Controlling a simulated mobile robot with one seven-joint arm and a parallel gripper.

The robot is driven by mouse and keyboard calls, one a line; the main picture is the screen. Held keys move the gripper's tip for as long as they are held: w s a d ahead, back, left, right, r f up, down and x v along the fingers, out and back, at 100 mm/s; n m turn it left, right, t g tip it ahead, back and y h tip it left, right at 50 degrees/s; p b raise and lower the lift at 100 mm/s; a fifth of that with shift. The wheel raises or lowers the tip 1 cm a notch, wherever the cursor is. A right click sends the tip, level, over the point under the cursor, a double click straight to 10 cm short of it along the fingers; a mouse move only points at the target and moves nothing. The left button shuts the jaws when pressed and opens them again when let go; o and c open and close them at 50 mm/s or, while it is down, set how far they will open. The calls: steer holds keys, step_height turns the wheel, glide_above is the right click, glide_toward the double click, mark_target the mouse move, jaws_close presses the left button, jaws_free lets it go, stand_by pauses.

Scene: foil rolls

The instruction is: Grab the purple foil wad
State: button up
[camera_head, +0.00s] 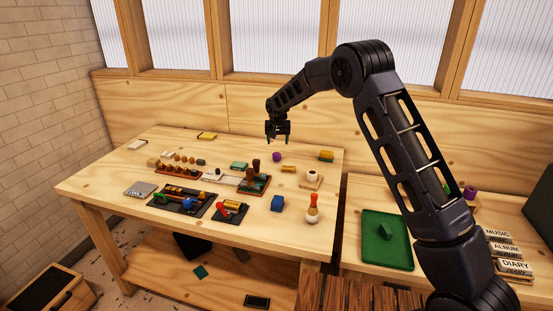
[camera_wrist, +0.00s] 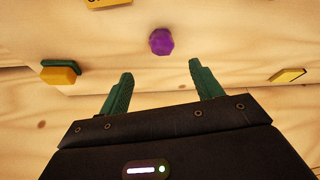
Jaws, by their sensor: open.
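The purple foil wad (camera_head: 277,157) is a small faceted lump on the wooden table, toward its back right. In the wrist view the wad (camera_wrist: 161,41) sits beyond my fingertips, roughly centred on the gap between them. My gripper (camera_head: 277,140) hangs above the back of the table, with its fingers pointing down. In the wrist view its two green fingers (camera_wrist: 161,82) are apart, with nothing between them. Another purple piece (camera_head: 469,192) lies on the right-hand bench, partly beside my arm.
A yellow and green block (camera_head: 326,155) and a yellow piece (camera_head: 288,169) lie near the wad. A white cup on a wooden coaster (camera_head: 312,178), a blue cube (camera_head: 277,203) and a bowling-pin figure (camera_head: 313,209) stand closer to the front. A green tray (camera_head: 375,254) is on the right bench.

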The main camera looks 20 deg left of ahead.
mark_target(277, 153)
steer(key=shift+a+x, duration=0.15)
steer(key=shift+x, duration=2.6)
steer(key=shift+a+x, duration=0.15)
steer(key=shift+x, duration=2.6)
steer(key=shift+w, duration=0.1)
steer(key=shift+c, duration=0.5)
steer(key=c, duration=1)
